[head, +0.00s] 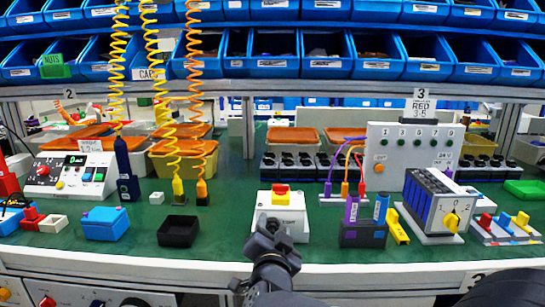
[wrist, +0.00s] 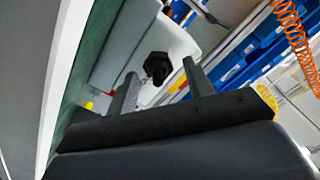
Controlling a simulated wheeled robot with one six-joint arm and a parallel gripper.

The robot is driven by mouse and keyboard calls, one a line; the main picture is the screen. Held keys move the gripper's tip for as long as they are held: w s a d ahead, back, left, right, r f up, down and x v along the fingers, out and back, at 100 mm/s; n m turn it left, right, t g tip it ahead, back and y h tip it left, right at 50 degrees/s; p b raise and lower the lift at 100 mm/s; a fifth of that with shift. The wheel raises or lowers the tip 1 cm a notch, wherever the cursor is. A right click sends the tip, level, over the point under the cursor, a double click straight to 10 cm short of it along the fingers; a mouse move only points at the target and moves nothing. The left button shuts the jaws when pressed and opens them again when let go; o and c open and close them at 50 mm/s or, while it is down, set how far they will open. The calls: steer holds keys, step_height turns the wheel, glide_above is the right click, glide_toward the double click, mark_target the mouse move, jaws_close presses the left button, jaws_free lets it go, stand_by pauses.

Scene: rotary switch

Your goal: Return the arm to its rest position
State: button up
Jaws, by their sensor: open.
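The white switch box (head: 298,205) stands near the front edge of the green bench, with a red and yellow button (head: 281,190) on top. My gripper (head: 272,228) is in front of its lower face and hides part of it in the head view. In the wrist view a black rotary knob (wrist: 157,66) on the pale box face shows between and beyond my two fingers. My gripper (wrist: 160,78) is open with nothing held in it. I cannot tell the exact gap between fingertips and knob.
A black tray (head: 178,231) sits to the left of the box. A dark block with coloured plugs (head: 362,235) and a grey rotary switch unit (head: 433,203) stand to the right. Coiled cords (head: 194,90) hang at left. The bench's front edge (head: 150,268) lies below my arm.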

steer(key=n+p, duration=0.3)
steer(key=n, duration=0.1)
steer(key=shift+a+r, duration=0.1)
steer(key=shift+r, duration=0.15)
steer(key=n+p, duration=0.3)
steer(key=shift+a, duration=0.1)
steer(key=shift+s+f+n, duration=0.2)
steer(key=shift+s+n, duration=0.15)
steer(key=shift+n, duration=0.05)
steer(key=shift+s, duration=0.5)
